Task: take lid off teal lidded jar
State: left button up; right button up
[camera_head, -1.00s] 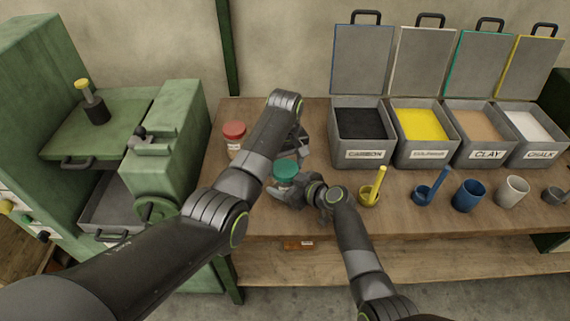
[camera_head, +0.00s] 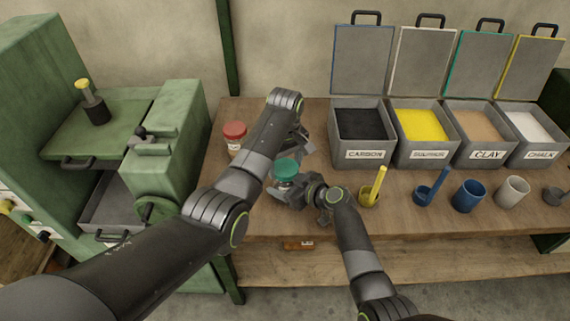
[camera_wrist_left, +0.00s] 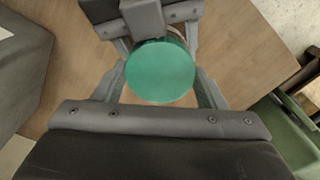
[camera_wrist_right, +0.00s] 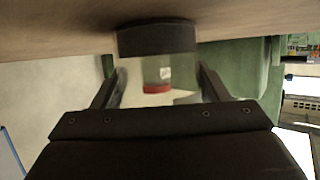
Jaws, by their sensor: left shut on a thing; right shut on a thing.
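The teal lid (camera_head: 286,168) is on or just above the jar near the front left of the bench. In the left wrist view the round lid (camera_wrist_left: 160,72) sits between the fingers of my left gripper (camera_wrist_left: 160,64), which is shut on it from above. My right gripper (camera_head: 302,196) is shut on the jar body from the side, low over the bench. In the right wrist view, which looks upside down, the jar's dark lower part (camera_wrist_right: 155,40) shows between the fingertips. I cannot tell whether lid and jar have parted.
A red-lidded jar (camera_head: 235,133) stands behind to the left. Open bins labelled carbon (camera_head: 362,154) and clay stand at the back right. A green machine (camera_head: 172,150) is left of the bench.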

aim_at(285, 167)
pick_arm(q)
jog(key=shift+r, duration=0.95)
jog(key=shift+r, duration=2)
pick_arm(e)
jog(key=o, duration=2)
jog(key=shift+c, duration=0.2)
jog(key=shift+d, duration=0.1)
